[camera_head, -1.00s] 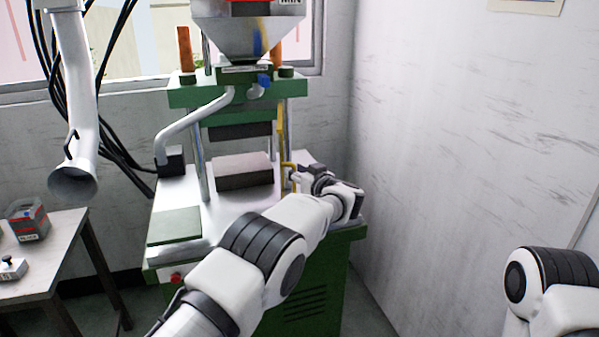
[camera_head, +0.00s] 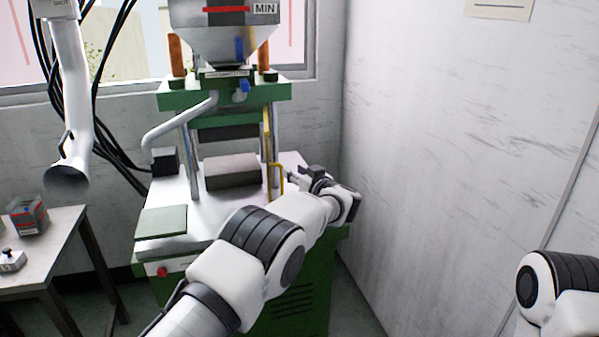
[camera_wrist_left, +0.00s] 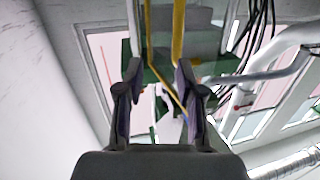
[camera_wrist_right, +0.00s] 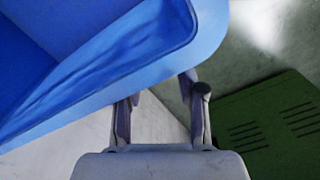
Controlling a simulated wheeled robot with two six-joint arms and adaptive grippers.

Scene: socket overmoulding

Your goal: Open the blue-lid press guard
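The green press (camera_head: 225,92) stands at the middle of the head view, with a grey block (camera_head: 232,171) on its bed. A yellow bar with a bent handle (camera_head: 276,180) runs down its right side. I see no clear guard panel; a small blue part (camera_head: 242,86) sits under the hopper. My left gripper (camera_head: 308,178) is just right of the handle, apart from it. In the left wrist view its fingers (camera_wrist_left: 158,78) are spread, with yellow bars (camera_wrist_left: 178,35) beyond. My right gripper (camera_wrist_right: 158,98) is open and empty below a large blue object (camera_wrist_right: 110,60).
A side table (camera_head: 45,243) at left carries a small grey-and-red box (camera_head: 27,215) and a white item. A white duct (camera_head: 75,120) hangs left of the press. A white wall (camera_head: 450,150) bounds the right. A green pad (camera_head: 162,222) lies on the press bed's front left.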

